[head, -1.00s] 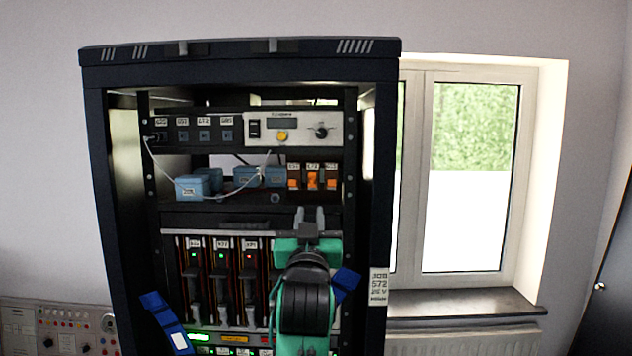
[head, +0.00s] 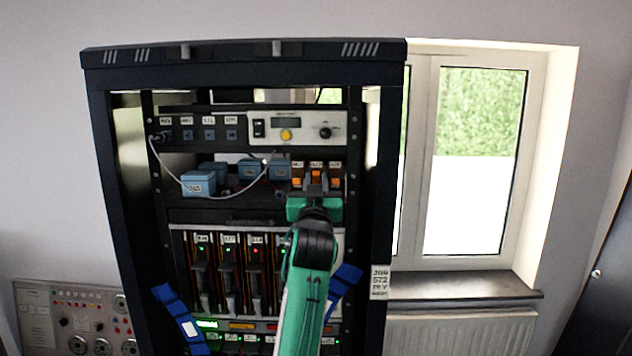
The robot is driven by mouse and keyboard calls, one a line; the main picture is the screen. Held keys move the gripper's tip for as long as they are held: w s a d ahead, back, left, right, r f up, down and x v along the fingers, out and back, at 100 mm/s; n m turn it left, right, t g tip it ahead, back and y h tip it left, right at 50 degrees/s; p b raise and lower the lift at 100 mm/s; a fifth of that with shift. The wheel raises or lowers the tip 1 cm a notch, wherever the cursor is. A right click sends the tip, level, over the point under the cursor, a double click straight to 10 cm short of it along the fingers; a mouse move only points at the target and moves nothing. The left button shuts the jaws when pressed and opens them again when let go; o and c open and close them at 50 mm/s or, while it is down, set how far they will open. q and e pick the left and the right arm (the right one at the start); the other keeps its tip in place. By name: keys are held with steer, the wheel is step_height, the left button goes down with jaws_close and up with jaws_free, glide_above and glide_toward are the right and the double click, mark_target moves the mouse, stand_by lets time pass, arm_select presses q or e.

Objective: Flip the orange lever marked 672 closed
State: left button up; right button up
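Three small orange levers stand side by side under white labels on the right of the rack's middle shelf. The middle lever (head: 316,183) sits under a label that is too small to read surely; it is partly hidden by my gripper. The left lever (head: 297,182) and right lever (head: 335,183) show beside it. My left gripper (head: 316,181) is at the middle lever, its two dark fingers apart, one on each side of it. I cannot tell whether they touch it. My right gripper is not in view.
Blue boxes (head: 198,183) and a loose white cable lie left of the levers. Above is a panel with a yellow button (head: 286,135). Below are several upright modules (head: 229,270). The dark rack frame (head: 386,180) bounds the space on the right.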

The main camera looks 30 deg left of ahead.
arm_select(q)
steer(key=shift+c, duration=0.4)
jaws_close()
steer(key=shift+r+g, duration=0.1)
steer(key=shift+g, duration=0.3)
steer(key=shift+r+g+h, duration=0.35)
steer(key=shift+g+h, duration=0.25)
steer(key=shift+w+a+r+g+h, duration=0.1)
steer(key=shift+w+r+g+h, duration=0.1)
steer(key=shift+g+h, duration=0.5)
steer(key=shift+w+a+r+g+h, duration=0.1)
steer(key=shift+r+g+h, duration=0.15)
steer(key=shift+g, duration=0.75)
